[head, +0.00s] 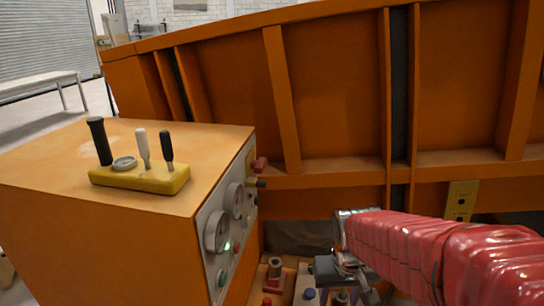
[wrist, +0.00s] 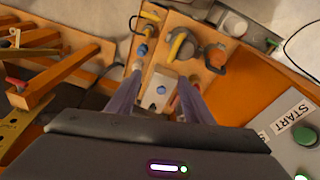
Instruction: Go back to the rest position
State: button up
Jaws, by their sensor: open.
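My gripper (wrist: 155,88) is open and empty in the wrist view. Its two grey fingers stand apart over a low panel (wrist: 205,75) with knobs and valves. In the head view my arm, in a red sleeve, reaches in from the lower right. My gripper (head: 335,288) is small there, low beside the orange cabinet, and its fingertips are partly hidden.
The orange control cabinet (head: 90,230) carries a yellow lever block (head: 140,178) and gauges on its side. The orange ribbed sandbed wall (head: 340,90) rises close behind my arm. A green START button (wrist: 305,136) is at right in the wrist view. A bench (head: 40,85) stands far left.

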jog(key=s+r+t, duration=0.3)
jog(key=s+r, duration=0.7)
jog(key=s, duration=0.1)
jog(key=shift+s+d+t, duration=0.25)
jog(key=shift+t, duration=0.05)
jog(key=shift+r, duration=0.1)
dwell(2.6)
